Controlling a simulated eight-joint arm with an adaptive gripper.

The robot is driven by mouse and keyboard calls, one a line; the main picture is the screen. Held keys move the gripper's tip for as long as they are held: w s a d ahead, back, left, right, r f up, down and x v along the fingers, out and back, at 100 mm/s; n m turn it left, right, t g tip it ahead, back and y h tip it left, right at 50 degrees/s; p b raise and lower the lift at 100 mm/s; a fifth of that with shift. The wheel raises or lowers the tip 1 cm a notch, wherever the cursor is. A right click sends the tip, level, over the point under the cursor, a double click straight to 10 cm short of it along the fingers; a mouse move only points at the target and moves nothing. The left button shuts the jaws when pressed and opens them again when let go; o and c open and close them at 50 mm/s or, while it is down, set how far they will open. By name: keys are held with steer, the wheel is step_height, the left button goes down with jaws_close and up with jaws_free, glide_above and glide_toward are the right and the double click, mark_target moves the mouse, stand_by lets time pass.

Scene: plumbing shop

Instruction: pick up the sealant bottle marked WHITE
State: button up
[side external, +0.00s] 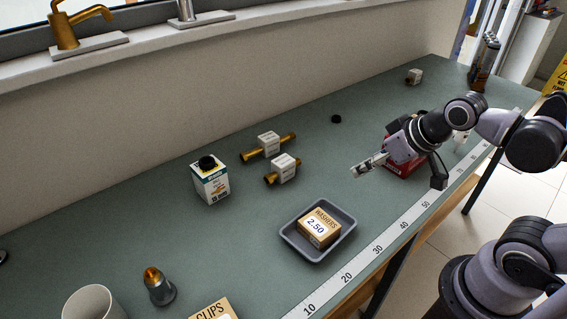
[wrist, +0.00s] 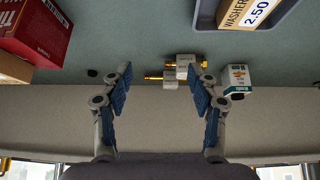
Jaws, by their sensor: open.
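A white square-sided bottle (side external: 211,183) with a black cap stands upright on the green bench, left of the brass fittings. Its label has blue and yellow parts, and I cannot read its words surely. In the wrist view the bottle (wrist: 237,79) shows just right of the right finger, farther off. My gripper (side external: 358,170) is above the bench, well to the right of the bottle, with nothing held. In the wrist view my gripper (wrist: 163,76) has its two fingers spread wide apart.
Two brass fittings with white tags (side external: 268,144) (side external: 284,168) lie between bottle and gripper. A grey tray (side external: 290,236) holds a WASHERS box (side external: 319,228). A red box (side external: 402,166) stands beside my gripper.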

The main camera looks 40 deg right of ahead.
steer(key=w+d+r+m+h, duration=0.2)
steer(key=d+m, duration=0.2)
steer(key=d, duration=0.5)
steer(key=m+g+h, duration=0.4)
steer(key=m+g, duration=0.1)
steer(key=m, duration=0.4)
glide_toward(461, 136)
step_height(461, 136, up, 2)
steer(key=d, duration=0.1)
steer(key=shift+t, duration=0.3)
steer(key=shift+d+x, duration=0.15)
steer(key=shift+x, duration=2.4)
steer(key=shift+d+x, duration=0.2)
steer(key=shift+x, duration=2.4)
steer(key=shift+s+r, duration=0.15)
steer(key=shift+r, duration=0.05)
jaws_close()
